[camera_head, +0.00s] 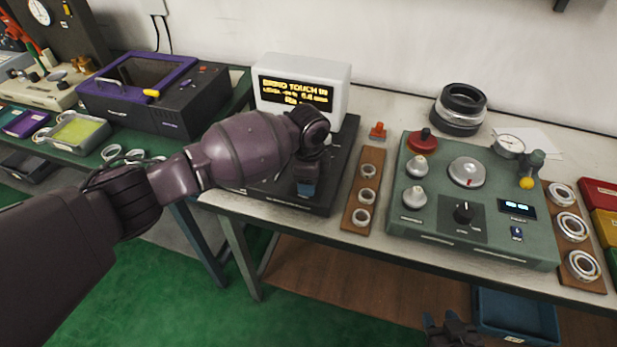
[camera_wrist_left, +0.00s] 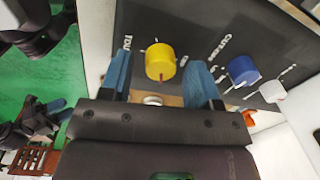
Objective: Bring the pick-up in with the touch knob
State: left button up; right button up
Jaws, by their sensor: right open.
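The touch knob is the yellow knob (camera_wrist_left: 160,62) beside the lettering that starts "TOU" in the left wrist view. It sits between the blue fingertips of my left gripper (camera_wrist_left: 160,80), with a gap on both sides, so the gripper is open. In the head view my left gripper (camera_head: 306,186) is over the front of the black instrument (camera_head: 262,190) and hides the knob. The white display (camera_head: 325,77) on it shows yellow text with "TOUCH IN" and "0.4 mm". I cannot make out the pick-up. My right gripper (camera_head: 452,332) is open and empty, low at the bottom edge.
A blue knob (camera_wrist_left: 242,69) and a white knob (camera_wrist_left: 273,91) sit right of the yellow one. A wooden strip with several rings (camera_head: 352,218) lies right of the instrument, then a green console (camera_head: 420,233). A purple-framed case (camera_head: 185,117) stands on the left bench.

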pick_arm(q)
notch_tip(320, 180, up, 11)
jog(key=p, duration=0.1)
jog(key=shift+s, duration=0.25)
pick_arm(e)
jog(key=shift+r, duration=0.8)
pick_arm(q)
jog(key=shift+f, duration=0.1)
pick_arm(e)
jog(key=shift+w+r, duration=0.1)
